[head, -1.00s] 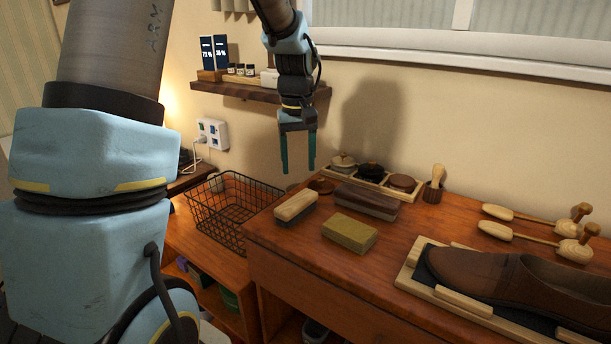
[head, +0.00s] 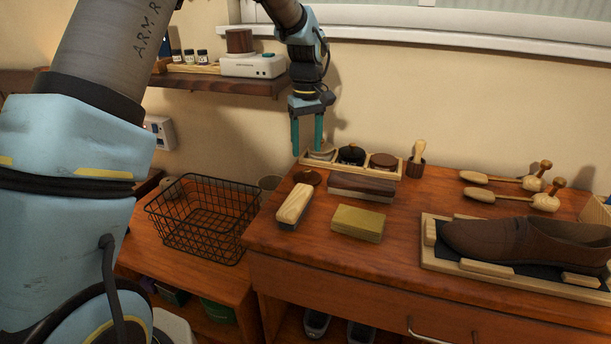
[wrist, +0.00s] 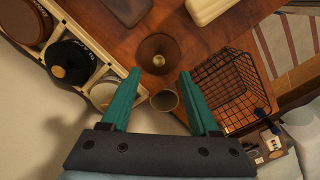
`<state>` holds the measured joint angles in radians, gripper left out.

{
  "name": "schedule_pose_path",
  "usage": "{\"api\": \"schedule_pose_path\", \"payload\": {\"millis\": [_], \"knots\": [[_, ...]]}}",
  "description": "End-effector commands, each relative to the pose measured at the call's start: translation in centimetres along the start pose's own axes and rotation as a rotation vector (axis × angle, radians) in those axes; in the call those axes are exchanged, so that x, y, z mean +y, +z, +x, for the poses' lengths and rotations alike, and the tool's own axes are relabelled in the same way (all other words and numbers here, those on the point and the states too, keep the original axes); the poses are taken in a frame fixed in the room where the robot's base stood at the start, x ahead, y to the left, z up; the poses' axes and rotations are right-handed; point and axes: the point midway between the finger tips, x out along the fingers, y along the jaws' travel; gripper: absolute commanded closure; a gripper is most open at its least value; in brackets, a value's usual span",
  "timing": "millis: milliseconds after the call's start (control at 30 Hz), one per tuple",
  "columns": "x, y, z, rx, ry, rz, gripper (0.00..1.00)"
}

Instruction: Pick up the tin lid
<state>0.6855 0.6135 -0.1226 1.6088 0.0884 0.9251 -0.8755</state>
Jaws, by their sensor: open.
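The tin lid looks to be a small dark brown disc with a round knob (head: 307,177), lying flat on the dresser's back left corner; it also shows in the wrist view (wrist: 150,42). My gripper (head: 308,150) is open and empty, fingers pointing down, above the lid and apart from it. In the wrist view the lid lies just beyond the two green fingertips (wrist: 160,74), roughly centred between them. A wooden tray (head: 340,168) with several round tins stands behind and right of the lid.
A wooden brush (head: 294,204), a dark brown block (head: 361,188) and a yellowish block (head: 358,222) lie near the lid. A wall shelf (head: 225,83) is left of my gripper.

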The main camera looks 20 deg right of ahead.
Motion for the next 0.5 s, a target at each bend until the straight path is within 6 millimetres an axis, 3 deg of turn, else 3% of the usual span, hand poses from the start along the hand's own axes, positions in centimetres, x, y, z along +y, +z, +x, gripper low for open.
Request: {"api": "schedule_pose_path", "payload": {"millis": [267,500], "knots": [[0.0,0.0,2.1,-0.002,-0.002,-0.001,0.39],[0.1,-0.1,5.6,-0.002,-0.001,0.001,0.39]]}}
